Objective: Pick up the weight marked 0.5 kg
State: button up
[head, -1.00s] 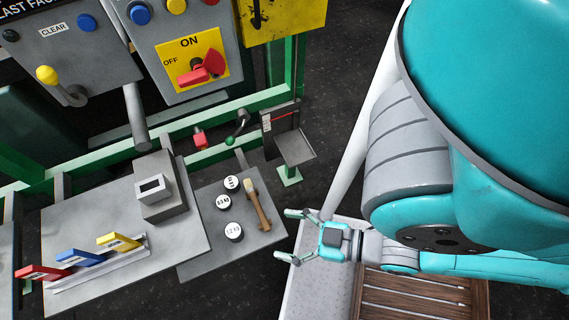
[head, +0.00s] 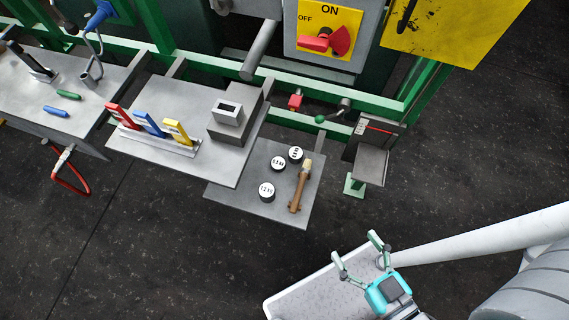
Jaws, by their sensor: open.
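Three short dark cylinders with white tops stand on a small grey shelf (head: 235,203) in the head view. The middle weight (head: 278,163) appears to read 0.5 kg, though the print is small. The nearest weight (head: 267,192) seems to read 1.2 kg. The mark on the far weight (head: 295,154) is hard to read. My gripper (head: 355,246) is open and empty, its fingers spread. In the picture it is below and right of the shelf, clear of all three weights.
A wooden-handled tool (head: 300,186) lies just right of the weights. A grey box (head: 235,117) and red, blue and yellow pieces are on the higher table to the left. A grey stand (head: 370,162) on a green post is right of the shelf. Dark floor is open in front.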

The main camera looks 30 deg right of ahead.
aim_at(279, 162)
jog(key=l+u, duration=0.45)
jog(key=l, duration=0.5)
jog(key=l+u, duration=0.45)
jog(key=l, duration=0.5)
